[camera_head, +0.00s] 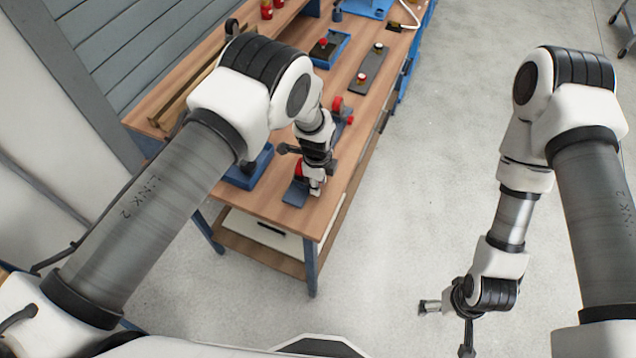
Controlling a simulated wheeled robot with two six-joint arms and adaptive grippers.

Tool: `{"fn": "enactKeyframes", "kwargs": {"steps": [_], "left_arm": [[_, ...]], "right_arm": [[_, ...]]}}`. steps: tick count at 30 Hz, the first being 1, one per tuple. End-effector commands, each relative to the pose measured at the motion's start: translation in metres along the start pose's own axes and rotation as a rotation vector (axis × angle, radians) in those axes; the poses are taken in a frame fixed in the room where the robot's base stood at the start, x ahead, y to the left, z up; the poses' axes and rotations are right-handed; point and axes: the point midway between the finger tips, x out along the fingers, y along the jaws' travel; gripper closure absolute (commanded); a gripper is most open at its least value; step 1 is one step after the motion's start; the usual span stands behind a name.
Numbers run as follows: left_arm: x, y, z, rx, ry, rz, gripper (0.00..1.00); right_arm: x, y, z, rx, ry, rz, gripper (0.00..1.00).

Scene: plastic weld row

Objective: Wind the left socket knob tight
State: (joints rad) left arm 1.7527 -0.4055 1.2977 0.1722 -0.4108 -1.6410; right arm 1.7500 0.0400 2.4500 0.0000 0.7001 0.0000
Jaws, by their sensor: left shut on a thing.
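My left gripper (315,187) points down at the near end of the wooden workbench. It is shut on a red knob (299,169), the left socket knob, which shows only in part beside the fingers. The exact grip is hidden by the gripper and wrist. Another red knob (338,103) stands farther back, right of my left forearm. My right gripper (430,307) hangs over the floor, away from the bench; its fingers are too small to read.
The workbench (322,211) runs away toward the back. The concrete floor (440,150) to the right is clear.

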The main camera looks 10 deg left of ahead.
Motion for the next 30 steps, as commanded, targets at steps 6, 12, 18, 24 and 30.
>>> {"fn": "enactKeyframes", "kwargs": {"steps": [6, 12, 18, 24, 30], "left_arm": [[0.010, -0.001, -0.001, 0.000, 0.001, 0.104, 1.00], [0.015, -0.004, -0.001, 0.000, 0.001, 0.251, 1.00], [0.017, -0.006, -0.001, 0.001, 0.001, 0.395, 1.00], [0.013, -0.007, -0.001, 0.000, 0.001, 0.502, 1.00], [0.009, -0.007, -0.001, 0.000, 0.002, 0.559, 1.00]], "right_arm": [[0.030, 0.000, 0.000, 0.000, 0.000, 0.000, 0.04], [0.070, 0.001, 0.000, 0.000, 0.000, 0.000, 0.04], [0.114, 0.001, 0.000, 0.000, 0.000, 0.000, 0.04], [0.148, 0.001, 0.000, 0.000, 0.000, 0.000, 0.04], [0.162, 0.001, 0.000, 0.000, 0.000, 0.000, 0.04]]}}
